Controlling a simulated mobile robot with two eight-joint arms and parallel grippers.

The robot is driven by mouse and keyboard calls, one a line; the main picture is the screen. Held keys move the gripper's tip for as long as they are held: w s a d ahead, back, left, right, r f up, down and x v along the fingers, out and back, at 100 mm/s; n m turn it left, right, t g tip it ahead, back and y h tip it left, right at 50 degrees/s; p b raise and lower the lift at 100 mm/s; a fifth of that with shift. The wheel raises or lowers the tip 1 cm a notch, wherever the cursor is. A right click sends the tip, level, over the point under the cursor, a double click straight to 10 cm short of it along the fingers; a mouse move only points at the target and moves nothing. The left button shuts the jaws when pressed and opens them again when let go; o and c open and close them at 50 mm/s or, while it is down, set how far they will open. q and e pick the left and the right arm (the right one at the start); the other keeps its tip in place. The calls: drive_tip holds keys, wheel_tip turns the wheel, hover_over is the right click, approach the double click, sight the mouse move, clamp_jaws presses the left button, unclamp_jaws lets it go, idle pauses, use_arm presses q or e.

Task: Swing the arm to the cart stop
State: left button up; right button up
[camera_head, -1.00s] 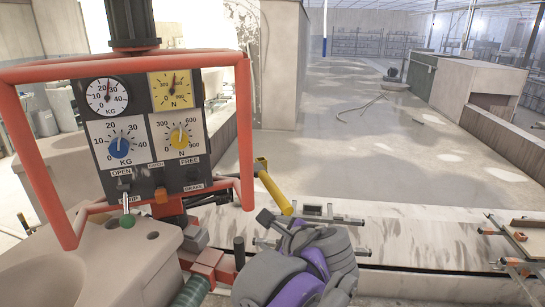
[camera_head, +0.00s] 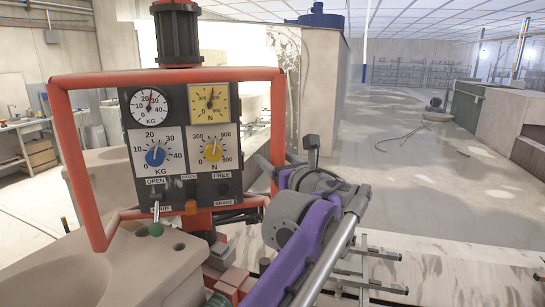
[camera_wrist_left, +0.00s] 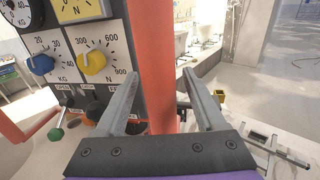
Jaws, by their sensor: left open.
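The swing arm's control head has a dark panel (camera_head: 186,140) with two gauges and two knobs, inside an orange-red tube frame (camera_head: 66,150). A green-tipped lever (camera_head: 156,229) sits low on the panel. My left gripper (camera_head: 288,160) is at the frame's right upright. In the left wrist view the jaws (camera_wrist_left: 162,75) are open, with the orange upright (camera_wrist_left: 158,50) running between them; how deep it sits is hard to tell. The yellow knob (camera_wrist_left: 92,62) is left of the jaws. No cart stop is clearly identifiable. My right gripper is not in view.
A pale basin (camera_head: 120,270) stands at the lower left, close to the frame. A metal rail fitting (camera_head: 370,265) lies on the ledge at the lower right. A wall block (camera_head: 320,90) stands behind the frame. The floor beyond (camera_head: 400,150) is mostly open, with a hose on it.

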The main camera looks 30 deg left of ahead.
use_arm(q)
drive_tip(key=shift+x, duration=0.95)
drive_tip(key=shift+c, duration=0.4)
clamp_jaws()
drive_tip(key=shift+s, duration=0.1)
idle(0.3)
